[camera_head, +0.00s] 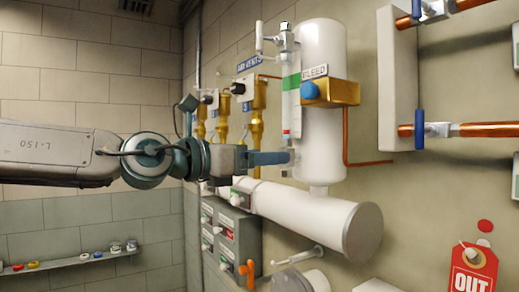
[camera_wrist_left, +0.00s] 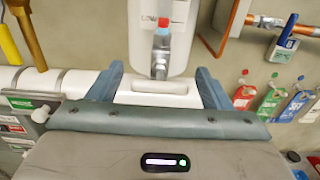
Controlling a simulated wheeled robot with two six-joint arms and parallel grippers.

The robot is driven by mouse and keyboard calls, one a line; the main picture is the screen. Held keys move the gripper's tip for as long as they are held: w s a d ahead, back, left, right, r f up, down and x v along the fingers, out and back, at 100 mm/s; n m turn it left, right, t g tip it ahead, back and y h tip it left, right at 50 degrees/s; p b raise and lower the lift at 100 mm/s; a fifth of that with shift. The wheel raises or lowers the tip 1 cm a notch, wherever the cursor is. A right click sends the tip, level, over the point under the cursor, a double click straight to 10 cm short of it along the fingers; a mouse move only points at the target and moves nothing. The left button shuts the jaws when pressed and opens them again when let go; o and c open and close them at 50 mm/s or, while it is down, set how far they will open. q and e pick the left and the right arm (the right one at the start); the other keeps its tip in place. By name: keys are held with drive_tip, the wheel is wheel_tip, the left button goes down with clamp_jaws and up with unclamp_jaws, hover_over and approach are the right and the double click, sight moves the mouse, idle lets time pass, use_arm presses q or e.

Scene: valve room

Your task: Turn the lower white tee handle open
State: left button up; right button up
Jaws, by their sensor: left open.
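The sight glass (camera_head: 291,92) is an upright clear tube with a green band and red at its base, mounted beside a white tank (camera_head: 322,130). An upper white tee handle (camera_head: 259,38) stands upright on its top valve. In the left wrist view, the lower white tee handle (camera_wrist_left: 160,86) appears as a horizontal rounded bar just below the grey and red lower end of the sight glass (camera_wrist_left: 161,45). My left gripper (camera_head: 287,158) is open at that height, and in the head view it mostly hides the handle. In the wrist view its fingers (camera_wrist_left: 160,88) lie on either side of the bar, with gaps.
A brass block with a blue knob (camera_head: 310,90) sits above right of the gripper. A thick white horizontal pipe (camera_head: 310,212) runs below it. Brass air vents (camera_head: 257,115) stand behind. Copper pipes with blue levers (camera_head: 419,128) are at right, above a red tag (camera_head: 472,270).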

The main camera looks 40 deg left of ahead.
use_arm(q)
drive_tip(key=c, duration=1)
